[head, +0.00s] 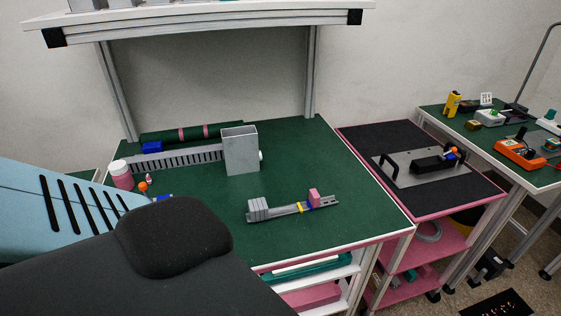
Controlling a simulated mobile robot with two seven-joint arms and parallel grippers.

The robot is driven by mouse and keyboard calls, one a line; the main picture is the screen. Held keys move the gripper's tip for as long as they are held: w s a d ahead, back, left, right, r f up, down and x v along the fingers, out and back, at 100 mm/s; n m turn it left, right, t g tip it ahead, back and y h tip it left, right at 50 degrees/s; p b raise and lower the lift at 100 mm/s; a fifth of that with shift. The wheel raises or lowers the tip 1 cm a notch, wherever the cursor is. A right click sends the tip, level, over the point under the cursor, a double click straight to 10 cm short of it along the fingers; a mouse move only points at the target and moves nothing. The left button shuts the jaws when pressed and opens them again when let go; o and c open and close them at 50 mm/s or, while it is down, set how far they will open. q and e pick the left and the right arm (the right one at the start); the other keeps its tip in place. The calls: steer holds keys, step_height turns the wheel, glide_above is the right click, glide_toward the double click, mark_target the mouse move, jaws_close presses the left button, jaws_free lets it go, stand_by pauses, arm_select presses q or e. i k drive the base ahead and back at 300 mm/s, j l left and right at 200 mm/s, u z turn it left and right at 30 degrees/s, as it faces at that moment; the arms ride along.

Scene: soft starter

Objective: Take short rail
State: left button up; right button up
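A short metal rail (325,204) lies at a slant on the green workbench top (350,225), right of the middle. A grey ribbed block (258,209) sits at its left end. A thin yellow piece (299,208) and a pink block (314,196) sit along its right part. Nothing is touching it from above. Neither of my grippers shows in the head view. Parts of my own body fill the lower left and cover the bench's near left area.
A grey box (241,150) and a slotted grey duct (180,158) stand at the back, with a pink-and-white jar (121,175) at left. A pink cart (455,205) with a black mat adjoins at right. A shelf (200,18) overhangs the back. Bench space around the rail is clear.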

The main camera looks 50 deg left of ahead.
mark_target(258, 210)
steer(key=k+j+z, duration=0.1)
steer(key=k+j, duration=0.2)
steer(key=j, duration=0.2)
steer(key=k+j+z, duration=0.1)
steer(key=k+j, duration=0.15)
steer(key=j, duration=0.25)
